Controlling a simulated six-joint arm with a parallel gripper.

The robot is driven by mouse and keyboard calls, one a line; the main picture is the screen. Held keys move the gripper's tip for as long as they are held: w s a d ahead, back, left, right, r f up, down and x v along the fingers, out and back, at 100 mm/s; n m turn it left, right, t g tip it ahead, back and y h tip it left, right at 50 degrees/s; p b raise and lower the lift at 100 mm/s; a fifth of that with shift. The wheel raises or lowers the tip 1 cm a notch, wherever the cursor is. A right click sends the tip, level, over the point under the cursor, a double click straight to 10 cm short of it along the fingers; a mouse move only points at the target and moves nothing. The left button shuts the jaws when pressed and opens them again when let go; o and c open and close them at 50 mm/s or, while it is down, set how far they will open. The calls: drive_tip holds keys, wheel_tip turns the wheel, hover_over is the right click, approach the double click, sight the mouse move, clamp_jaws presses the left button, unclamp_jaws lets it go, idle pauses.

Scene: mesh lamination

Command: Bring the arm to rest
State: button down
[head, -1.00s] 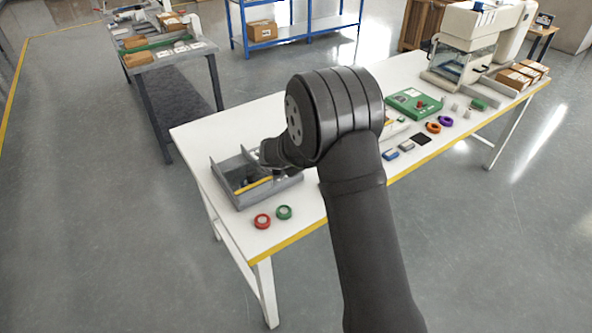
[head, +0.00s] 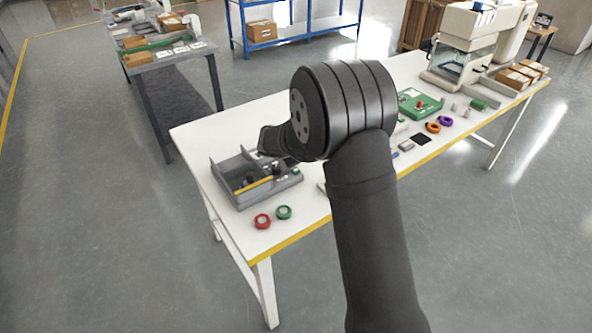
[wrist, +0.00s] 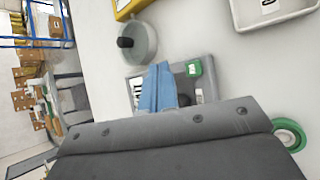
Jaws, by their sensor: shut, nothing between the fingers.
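In the wrist view, my gripper (wrist: 162,72) shows as two pale blue fingers closed together, with nothing visible between them. The grey body with bolts below them fills the lower part of that view. In the head view my arm (head: 345,105) reaches over the white workbench (head: 290,232), and its dark wrist part is above and behind a grey tray (head: 240,202). The fingers cannot be made out there. The tray has a yellow strip (head: 253,185) and small dark parts inside.
A red tape roll (head: 262,221) and a green tape roll (head: 284,212) lie in front of the tray. A green box with a red knob (head: 420,105), coloured rings and a large pale machine (head: 470,45) stand farther right. The bench's front left is otherwise clear.

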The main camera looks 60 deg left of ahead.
drive_tip(key=shift+f, duration=0.1)
drive_tip(key=shift+f, duration=0.8)
wheel_tip(320, 180, up, 6)
drive_tip(key=shift+f, duration=0.2)
